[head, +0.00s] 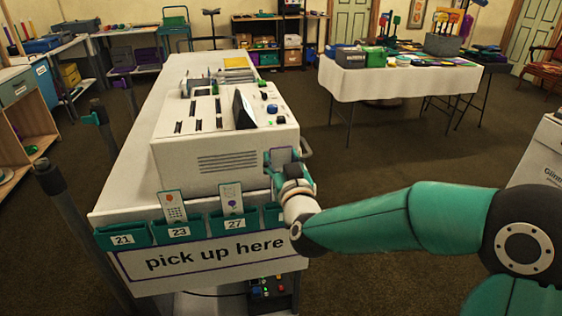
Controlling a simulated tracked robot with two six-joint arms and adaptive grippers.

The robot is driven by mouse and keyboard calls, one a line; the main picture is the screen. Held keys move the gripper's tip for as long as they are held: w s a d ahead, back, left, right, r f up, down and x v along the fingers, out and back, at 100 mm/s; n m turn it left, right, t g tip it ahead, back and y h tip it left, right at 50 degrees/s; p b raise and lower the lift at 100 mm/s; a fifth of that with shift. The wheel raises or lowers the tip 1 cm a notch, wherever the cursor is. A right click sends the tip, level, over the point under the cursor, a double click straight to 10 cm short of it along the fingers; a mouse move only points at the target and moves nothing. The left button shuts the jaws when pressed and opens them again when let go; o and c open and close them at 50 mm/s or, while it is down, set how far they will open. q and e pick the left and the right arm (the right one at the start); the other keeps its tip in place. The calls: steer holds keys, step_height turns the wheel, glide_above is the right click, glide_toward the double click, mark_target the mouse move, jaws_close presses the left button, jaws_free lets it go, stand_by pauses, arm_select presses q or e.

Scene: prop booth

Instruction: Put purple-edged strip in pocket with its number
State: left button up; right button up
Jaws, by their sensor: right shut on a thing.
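My right gripper (281,157) is at the near right corner of the white machine, above the pocket row, and seen from behind. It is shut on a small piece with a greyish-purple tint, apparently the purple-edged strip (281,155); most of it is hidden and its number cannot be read. Teal pockets line the counter's front edge. Pocket 21 (122,238) looks empty. Pocket 23 (179,231) and pocket 27 (234,224) each have a pale strip standing up in them. A fourth pocket (272,215) is partly hidden by my right arm. My left gripper is out of view.
The white machine (226,160) with slots and knobs stands on the long white counter (128,165). Dark posts (50,178) stand at the left. A cloth-covered table (345,85) stands at the back right, with open carpet before it.

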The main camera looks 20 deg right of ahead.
steer(key=shift+s+d+b, duration=0.45)
steer(key=shift+s+d, duration=0.1)
steer(key=shift+d, duration=0.1)
stand_by(0.8)
steer(key=shift+f+b, duration=0.3)
stand_by(0.4)
step_height(320, 180, down, 6)
steer(key=b, duration=0.6)
steer(key=shift+f+b, duration=0.25)
steer(key=shift+b, duration=0.1)
stand_by(0.8)
stand_by(0.4)
steer(key=o, duration=0.8)
steer(key=shift+o, duration=0.2)
